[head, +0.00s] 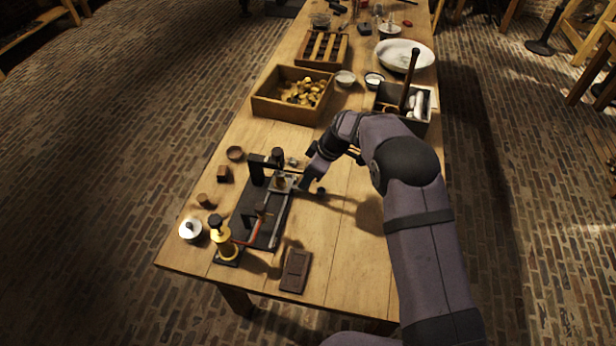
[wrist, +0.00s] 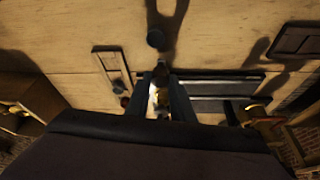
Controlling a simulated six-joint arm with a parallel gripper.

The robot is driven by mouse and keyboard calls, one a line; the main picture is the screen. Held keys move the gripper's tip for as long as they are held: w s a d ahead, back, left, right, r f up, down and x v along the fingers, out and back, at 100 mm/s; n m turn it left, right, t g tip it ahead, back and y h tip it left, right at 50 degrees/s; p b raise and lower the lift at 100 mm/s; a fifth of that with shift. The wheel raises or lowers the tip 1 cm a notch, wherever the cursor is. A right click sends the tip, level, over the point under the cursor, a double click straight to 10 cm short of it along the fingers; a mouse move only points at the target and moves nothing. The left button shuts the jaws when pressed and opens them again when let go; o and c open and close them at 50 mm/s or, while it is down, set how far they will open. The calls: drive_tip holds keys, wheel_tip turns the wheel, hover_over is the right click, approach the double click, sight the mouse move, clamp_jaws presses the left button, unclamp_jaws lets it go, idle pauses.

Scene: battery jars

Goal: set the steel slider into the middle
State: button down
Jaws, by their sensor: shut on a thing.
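A dark base board (head: 250,232) lies on the table, with a black upright (head: 257,170) at its far end. A long pale steel rail (head: 276,225) runs along its right side; the rail also shows in the wrist view (wrist: 215,88). My gripper (head: 291,183) is at the rail's far end. In the wrist view its fingers (wrist: 160,98) are shut on a small, bright piece, apparently the steel slider (wrist: 158,97), mostly hidden between them. The slider's exact outline and its contact with the rail cannot be made out.
A brass post with a black knob (head: 221,240) stands at the board's near end, beside a white lidded pot (head: 190,230). A dark flat case (head: 295,270) lies near the front edge. A wooden tray of brass pieces (head: 262,106) and a dark box (head: 425,123) stand farther back.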

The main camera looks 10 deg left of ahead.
drive_tip(key=s+b, duration=0.3)
drive_tip(key=s, duration=0.5)
drive_tip(key=shift+b, duration=0.4)
drive_tip(key=shift+w, duration=0.1)
drive_tip(key=c, duration=1.5)
unclamp_jaws()
drive_tip(key=shift+c, duration=0.2)
drive_tip(key=b+v, duration=0.1)
drive_tip(key=v, duration=0.6)
drive_tip(key=shift+r+b, duration=0.2)
drive_tip(key=shift+b, duration=0.1)
